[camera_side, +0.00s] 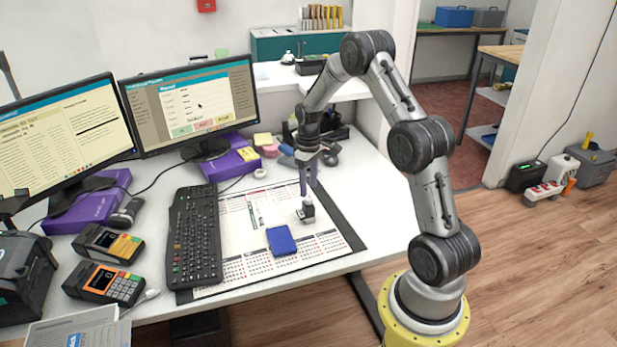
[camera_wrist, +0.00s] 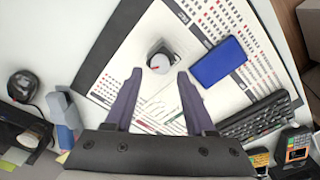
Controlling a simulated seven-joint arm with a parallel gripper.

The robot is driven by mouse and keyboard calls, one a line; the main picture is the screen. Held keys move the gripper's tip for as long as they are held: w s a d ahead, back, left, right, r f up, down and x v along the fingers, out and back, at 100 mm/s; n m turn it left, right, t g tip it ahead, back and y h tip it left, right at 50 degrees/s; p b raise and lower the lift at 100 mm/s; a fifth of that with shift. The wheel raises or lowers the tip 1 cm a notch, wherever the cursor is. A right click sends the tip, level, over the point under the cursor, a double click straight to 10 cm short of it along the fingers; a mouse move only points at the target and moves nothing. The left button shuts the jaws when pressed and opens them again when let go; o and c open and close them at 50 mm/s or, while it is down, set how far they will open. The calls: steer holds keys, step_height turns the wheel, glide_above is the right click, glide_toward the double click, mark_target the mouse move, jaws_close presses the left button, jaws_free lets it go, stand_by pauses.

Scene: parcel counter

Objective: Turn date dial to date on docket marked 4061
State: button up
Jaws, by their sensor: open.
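A small dark block with a round whitish top (camera_side: 306,212), seemingly the date stamp with its dial, stands on the calendar mat. In the wrist view its pale round top (camera_wrist: 159,62) carries a small red mark. My gripper (camera_side: 308,186) points down just above it. In the wrist view my gripper (camera_wrist: 159,78) is open and empty, its two purple fingers apart, with the block just beyond the tips. Small printed slips (camera_side: 253,214) lie on the mat to the left. I cannot read a number or date on any of them, nor the dial's setting.
A blue pad (camera_side: 282,240) lies close to the block; it also shows in the wrist view (camera_wrist: 219,62). A black keyboard (camera_side: 194,235) runs along the calendar mat's (camera_side: 338,238) left side. Card terminals (camera_side: 104,283) and two monitors (camera_side: 195,100) stand further left. Desk items crowd behind.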

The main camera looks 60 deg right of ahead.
mark_target(308, 197)
steer(key=shift+f, duration=2.15)
jaws_close()
stand_by(0.6)
steer(key=m, duration=1.2)
